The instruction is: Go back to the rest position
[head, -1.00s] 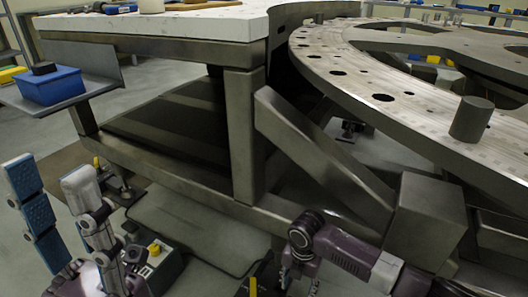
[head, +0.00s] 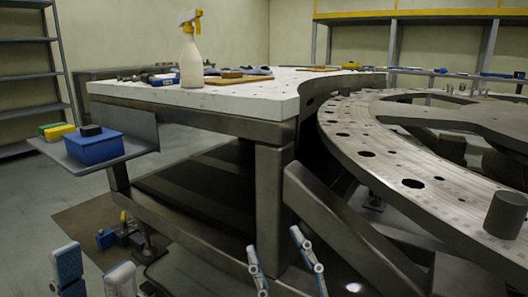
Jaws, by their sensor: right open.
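My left gripper (head: 95,270) is at the bottom left of the head view. Its two blue-and-white fingers point up and stand apart, with nothing seen between them. My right gripper (head: 275,246) is at the bottom middle, in front of the dark lower frame of the table. Its thin blue-and-white fingers are spread and empty. The picture's lower edge cuts off both grippers, and the arms behind them are out of view.
A white worktable (head: 230,97) holds a spray bottle (head: 191,55) and tools. A curved metal turret plate (head: 385,152) with a metal cylinder (head: 506,214) is at right. A side shelf (head: 130,142) carries a blue bin (head: 95,149). Floor is open at left.

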